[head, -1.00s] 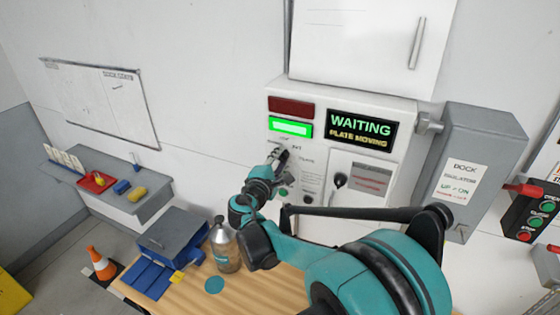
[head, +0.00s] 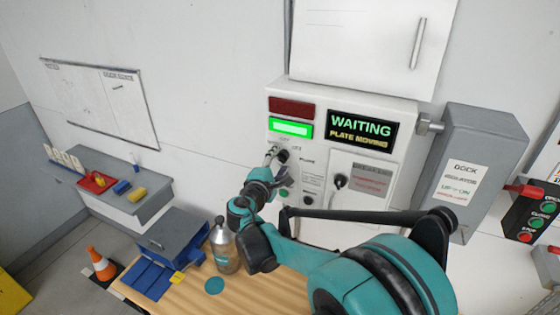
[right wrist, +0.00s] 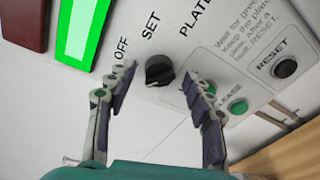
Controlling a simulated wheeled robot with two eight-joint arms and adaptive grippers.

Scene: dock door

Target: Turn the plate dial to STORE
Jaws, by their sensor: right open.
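The dial is a small black knob (right wrist: 159,70) on the white control panel; OFF and SET are printed beside it, with PLATE farther right. It also shows in the head view (head: 283,156), partly behind my fingers. My right gripper (right wrist: 158,82) is open and empty, its fingertips on either side of the knob with visible gaps; I cannot tell how far in front of it they are. The knob's pointer direction is unclear. I cannot read a STORE label; part of the panel is hidden by a finger. My left gripper is not in view.
The panel's display (head: 361,130) reads WAITING, PLATE MOVING, beside a lit green lamp (head: 291,129). A green button (right wrist: 238,106) and black RESET button (right wrist: 285,67) are close by. A bottle (head: 223,250) stands on the wooden table (head: 205,295) below.

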